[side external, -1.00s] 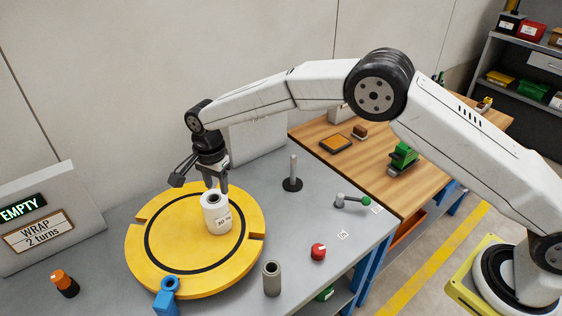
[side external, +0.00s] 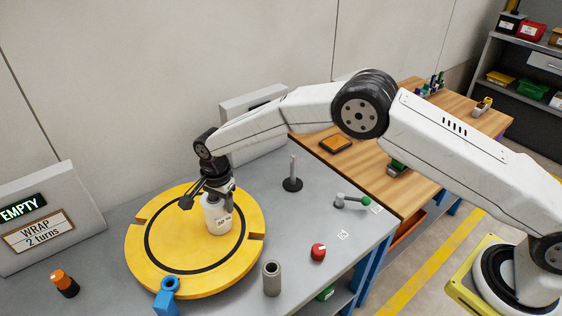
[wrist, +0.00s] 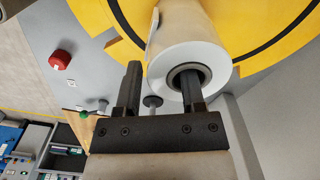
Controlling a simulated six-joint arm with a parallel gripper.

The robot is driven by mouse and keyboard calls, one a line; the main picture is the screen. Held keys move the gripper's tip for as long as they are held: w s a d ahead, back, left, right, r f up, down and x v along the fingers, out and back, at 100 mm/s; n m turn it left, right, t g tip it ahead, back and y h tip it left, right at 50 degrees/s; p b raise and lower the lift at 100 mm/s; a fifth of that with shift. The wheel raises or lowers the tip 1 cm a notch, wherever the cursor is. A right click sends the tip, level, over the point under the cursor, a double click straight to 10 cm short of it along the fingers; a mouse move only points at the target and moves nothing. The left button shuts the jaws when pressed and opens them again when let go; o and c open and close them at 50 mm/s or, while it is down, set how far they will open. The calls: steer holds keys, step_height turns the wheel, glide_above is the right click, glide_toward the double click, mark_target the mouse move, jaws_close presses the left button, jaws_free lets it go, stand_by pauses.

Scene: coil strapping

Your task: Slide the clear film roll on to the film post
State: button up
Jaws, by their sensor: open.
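The other finger is outside, beside the roll's wall. A slim grey post on a round black base, which looks like the film post (side external: 293,172), stands bare on the grey table, right of and behind the turntable.
A grey tube (side external: 272,279) stands at the table's front, with a red knob (side external: 318,252) to its right. A green-tipped lever (side external: 350,200) lies near the right edge. A blue bracket (side external: 168,295) is at the turntable's front edge. The table between turntable and post is clear.

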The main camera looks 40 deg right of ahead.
stand_by(0.5)
jaws_close()
stand_by(1.3)
